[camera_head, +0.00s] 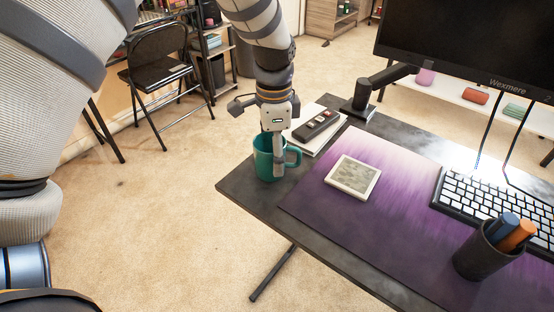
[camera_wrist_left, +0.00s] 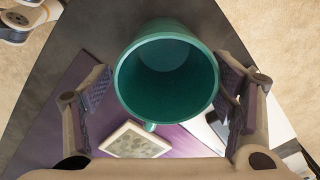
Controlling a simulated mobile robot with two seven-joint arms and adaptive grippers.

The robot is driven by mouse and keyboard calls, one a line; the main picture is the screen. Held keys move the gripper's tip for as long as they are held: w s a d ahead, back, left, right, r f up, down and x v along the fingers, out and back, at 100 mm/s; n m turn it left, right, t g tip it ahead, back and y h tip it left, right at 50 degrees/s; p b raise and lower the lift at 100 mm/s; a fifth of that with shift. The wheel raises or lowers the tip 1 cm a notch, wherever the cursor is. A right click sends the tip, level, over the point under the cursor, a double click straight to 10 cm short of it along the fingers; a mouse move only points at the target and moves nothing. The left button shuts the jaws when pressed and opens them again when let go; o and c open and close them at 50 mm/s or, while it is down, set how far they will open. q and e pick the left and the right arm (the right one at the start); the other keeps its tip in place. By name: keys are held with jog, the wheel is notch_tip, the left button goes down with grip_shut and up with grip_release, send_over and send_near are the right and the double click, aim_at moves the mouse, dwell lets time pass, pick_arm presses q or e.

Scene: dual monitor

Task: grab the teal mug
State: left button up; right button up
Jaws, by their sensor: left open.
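The teal mug (camera_head: 263,160) stands upright near the left corner of the dark desk, its handle toward the right in the head view. In the left wrist view the mug (camera_wrist_left: 167,80) is seen from above, empty, with its mouth facing the camera. My left gripper (camera_head: 276,160) points down at the mug. In the head view one finger hides part of the mug. My right gripper is not in view.
A remote (camera_head: 316,125) lies on a white book (camera_head: 328,142) behind the mug. A framed tile (camera_head: 352,177) lies on the purple desk mat (camera_head: 310,205). A keyboard (camera_head: 490,204), a pen cup (camera_head: 478,256) and a monitor (camera_head: 470,45) are further right. The desk edge is close to the mug.

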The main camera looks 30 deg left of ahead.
pick_arm(q)
notch_tip(320, 180, down, 2)
jog(key=shift+w+f, duration=0.1)
jog(key=shift+f, duration=0.15)
jog(key=c, duration=1.5)
